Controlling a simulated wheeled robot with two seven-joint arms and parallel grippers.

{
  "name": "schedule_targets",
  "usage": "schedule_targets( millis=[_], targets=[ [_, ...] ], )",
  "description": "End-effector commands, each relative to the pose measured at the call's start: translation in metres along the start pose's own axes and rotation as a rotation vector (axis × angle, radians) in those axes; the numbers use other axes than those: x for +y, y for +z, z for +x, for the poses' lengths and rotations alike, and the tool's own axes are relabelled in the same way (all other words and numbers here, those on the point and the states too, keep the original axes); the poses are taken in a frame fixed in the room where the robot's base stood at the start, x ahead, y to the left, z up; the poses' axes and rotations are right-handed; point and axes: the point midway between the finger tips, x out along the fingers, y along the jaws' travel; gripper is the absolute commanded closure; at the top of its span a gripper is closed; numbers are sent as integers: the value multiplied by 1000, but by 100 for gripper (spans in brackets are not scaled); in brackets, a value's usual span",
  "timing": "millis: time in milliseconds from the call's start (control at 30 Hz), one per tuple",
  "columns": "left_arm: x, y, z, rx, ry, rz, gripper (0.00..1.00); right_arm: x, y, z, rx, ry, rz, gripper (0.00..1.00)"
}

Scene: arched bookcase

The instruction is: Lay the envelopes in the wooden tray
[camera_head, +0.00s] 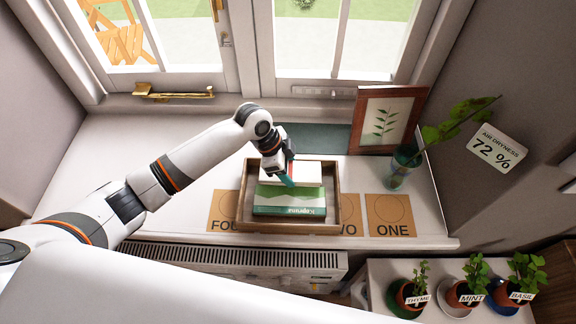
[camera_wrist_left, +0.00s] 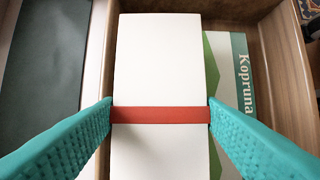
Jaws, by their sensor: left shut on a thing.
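The wooden tray (camera_head: 246,195) stands on the window sill. A green and white Kopruna pack (camera_head: 288,210) lies in it towards the front. The envelopes (camera_head: 308,172) are a white bundle with a red band, in the back part of the tray or just above it. In the left wrist view the envelopes (camera_wrist_left: 160,60) overlap the edge of the Kopruna pack (camera_wrist_left: 238,75). My left gripper (camera_head: 288,177) is shut on the envelopes, its teal fingers at both ends of the red band. I cannot tell whether the bundle touches what lies below. My right gripper is out of view.
Brown cards marked ONE (camera_head: 391,214) and others lie along the sill's front edge, partly covered by the tray. A dark green mat (camera_head: 330,138) lies behind it. A framed leaf picture (camera_head: 387,118) and a glass with a plant (camera_head: 403,168) stand at right. The left sill is clear.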

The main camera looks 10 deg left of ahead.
Motion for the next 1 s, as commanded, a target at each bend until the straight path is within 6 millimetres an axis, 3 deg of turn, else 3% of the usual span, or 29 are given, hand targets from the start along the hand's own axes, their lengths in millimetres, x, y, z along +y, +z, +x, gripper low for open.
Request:
schedule_targets(
  millis=[733, 767, 800, 900, 1000],
  targets=[
    [0, -8, 18, 0, -1, 0, 64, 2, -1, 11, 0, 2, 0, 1],
    [0, -7, 18, 0, 0, 0, 35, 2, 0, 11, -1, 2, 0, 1],
    [0, -7, 17, 0, 0, 0, 28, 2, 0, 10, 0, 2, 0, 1],
    [0, -7, 17, 0, 0, 0, 13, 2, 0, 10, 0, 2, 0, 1],
    [0, -7, 17, 0, 0, 0, 13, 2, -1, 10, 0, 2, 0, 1]
  ],
)
